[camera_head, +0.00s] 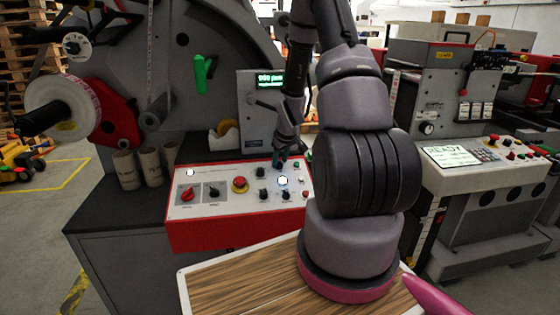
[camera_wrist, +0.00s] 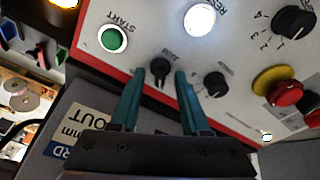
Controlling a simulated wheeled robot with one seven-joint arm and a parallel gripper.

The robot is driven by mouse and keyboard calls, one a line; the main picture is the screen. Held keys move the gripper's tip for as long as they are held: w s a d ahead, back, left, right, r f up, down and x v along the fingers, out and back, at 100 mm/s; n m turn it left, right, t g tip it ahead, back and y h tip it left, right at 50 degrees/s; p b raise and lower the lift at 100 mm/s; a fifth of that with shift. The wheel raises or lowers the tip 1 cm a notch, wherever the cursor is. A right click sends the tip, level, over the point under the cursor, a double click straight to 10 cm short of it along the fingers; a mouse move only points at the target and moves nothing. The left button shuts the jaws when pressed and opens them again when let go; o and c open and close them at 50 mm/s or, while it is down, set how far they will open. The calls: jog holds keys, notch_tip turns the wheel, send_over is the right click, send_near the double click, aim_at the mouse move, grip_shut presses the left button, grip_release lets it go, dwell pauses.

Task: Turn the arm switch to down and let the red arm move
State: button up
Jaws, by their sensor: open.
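A small black knob (camera_wrist: 160,70) on the control panel, with a short label above it too small to read surely, sits between my fingertips in the wrist view; it looks like the arm switch. My gripper (camera_wrist: 159,78) is open, with one teal finger on each side of the knob; I cannot tell whether they touch it. In the head view my gripper (camera_head: 281,160) is at the panel's back edge, hiding that spot. The red arm (camera_head: 115,112) is on the machine at left, beside a white label roll (camera_head: 62,105).
The red-edged control panel (camera_head: 225,222) holds a green start button (camera_wrist: 112,39), a lit white button (camera_wrist: 199,20), another black knob (camera_wrist: 215,84), a selector (camera_wrist: 293,22) and a red stop button (camera_wrist: 285,93). A display box (camera_head: 258,115) stands behind the panel, close to my gripper.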

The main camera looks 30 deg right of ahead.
grip_shut()
